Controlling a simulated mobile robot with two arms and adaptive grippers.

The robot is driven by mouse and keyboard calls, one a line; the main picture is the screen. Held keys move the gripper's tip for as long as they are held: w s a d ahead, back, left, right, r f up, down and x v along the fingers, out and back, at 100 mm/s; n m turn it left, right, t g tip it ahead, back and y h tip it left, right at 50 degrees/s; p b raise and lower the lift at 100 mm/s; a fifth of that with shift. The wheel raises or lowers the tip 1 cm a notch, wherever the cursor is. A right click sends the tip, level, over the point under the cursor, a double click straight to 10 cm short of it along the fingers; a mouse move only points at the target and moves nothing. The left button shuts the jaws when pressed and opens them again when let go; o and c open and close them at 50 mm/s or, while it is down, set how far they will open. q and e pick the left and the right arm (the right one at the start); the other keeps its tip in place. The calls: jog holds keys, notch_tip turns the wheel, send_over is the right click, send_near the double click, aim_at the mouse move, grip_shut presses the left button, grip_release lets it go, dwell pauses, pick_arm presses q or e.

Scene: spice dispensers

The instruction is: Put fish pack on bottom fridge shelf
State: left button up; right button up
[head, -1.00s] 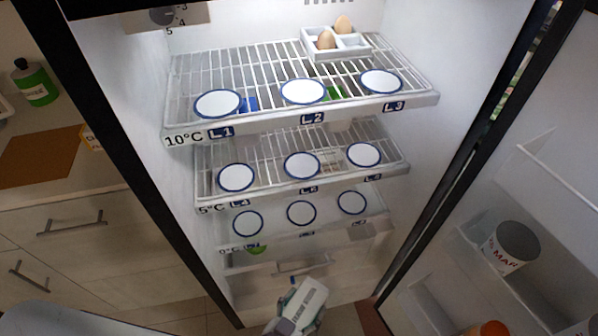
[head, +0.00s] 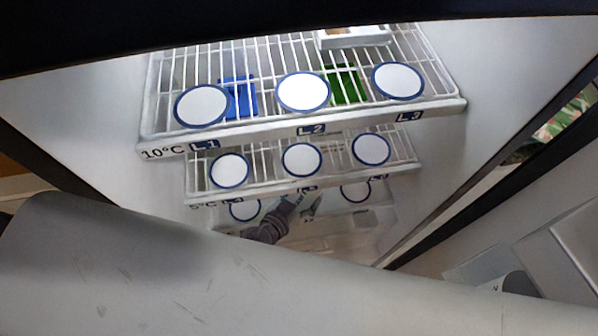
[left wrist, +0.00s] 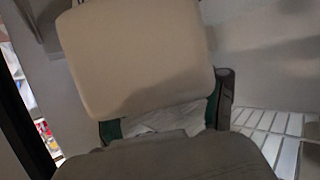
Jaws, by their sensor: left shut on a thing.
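My left gripper (head: 302,205) reaches in at the fridge's lowest shelf level, its arm coming from the left and covering the lower part of the head view. In the left wrist view, a beige, round-cornered slab (left wrist: 140,60), which I take to be the fish pack, is held at the gripper, with dark and green finger parts beside it. The gripper is shut on it. In the head view the pack is mostly hidden. The bottom fridge shelf (head: 377,219) is partly hidden by gripper and arm; contact between pack and shelf cannot be told. My right gripper is not in view.
The upper wire shelf (head: 440,108) and middle shelf (head: 400,166) hang above, with round white labels in front. A white egg tray (head: 354,37) and blue and green items are on the top shelf. The open door with racks is at right.

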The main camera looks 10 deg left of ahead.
pick_arm(q)
jog(key=w, duration=0.1)
jog(key=w+a, duration=0.1)
jog(key=shift+w, duration=0.35)
jog(key=w, duration=0.1)
jog(key=w+a, duration=0.1)
jog(key=w, duration=0.1)
jog(key=shift+w+a+f, duration=0.2)
jog(key=shift+w+a, duration=0.1)
jog(key=shift+w, duration=0.05)
jog(key=shift+s+f+b, duration=0.1)
jog(key=shift+f+b, duration=0.6)
jog(key=shift+b, duration=0.25)
jog(key=shift+r, duration=0.2)
jog(key=shift+f, duration=0.2)
jog(key=o, duration=1.5)
jog(key=shift+s, duration=0.15)
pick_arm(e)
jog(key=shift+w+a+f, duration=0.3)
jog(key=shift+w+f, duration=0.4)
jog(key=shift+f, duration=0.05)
pick_arm(q)
jog(key=shift+r, duration=0.2)
jog(key=p+v, duration=0.2)
jog(key=v, duration=1)
jog(key=shift+p, duration=0.35)
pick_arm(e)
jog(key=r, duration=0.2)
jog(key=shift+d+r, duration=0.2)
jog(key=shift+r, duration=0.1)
